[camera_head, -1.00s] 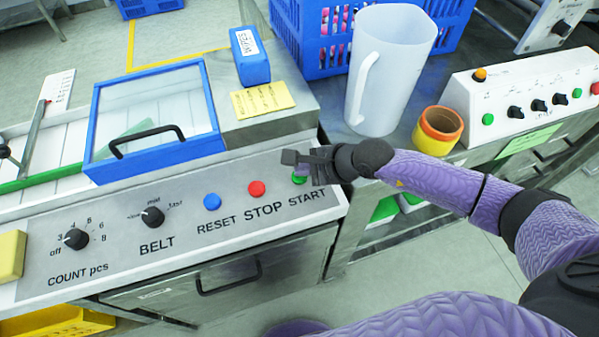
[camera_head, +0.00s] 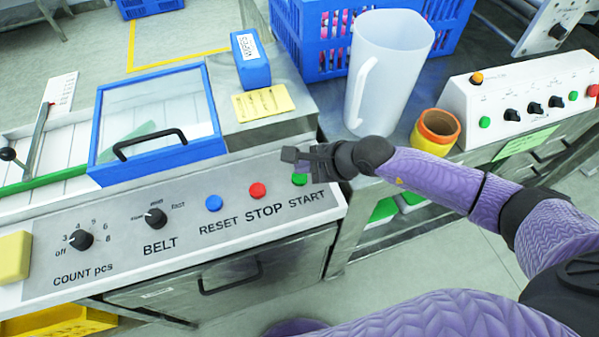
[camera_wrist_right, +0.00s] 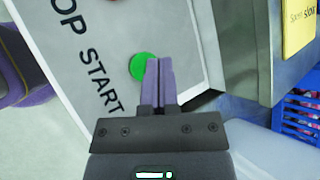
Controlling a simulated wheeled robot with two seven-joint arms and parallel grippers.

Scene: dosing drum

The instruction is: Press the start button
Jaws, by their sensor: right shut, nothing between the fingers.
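In the right wrist view the button (camera_wrist_right: 144,66) shows as a green disc just left of the fingertips, above the START lettering. My right gripper (camera_head: 290,155) is shut and empty over the panel's right end. Its fingers (camera_wrist_right: 160,66) lie side by side, their tips beside the button's edge; I cannot tell whether they touch it. My left gripper is not in view.
Red STOP (camera_head: 257,190) and blue RESET (camera_head: 213,203) buttons sit left of START. A clear jug (camera_head: 390,75) and an orange-rimmed cup (camera_head: 436,131) stand behind my right arm. A blue-framed lid (camera_head: 158,120) and a yellow note (camera_head: 263,103) lie behind the panel.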

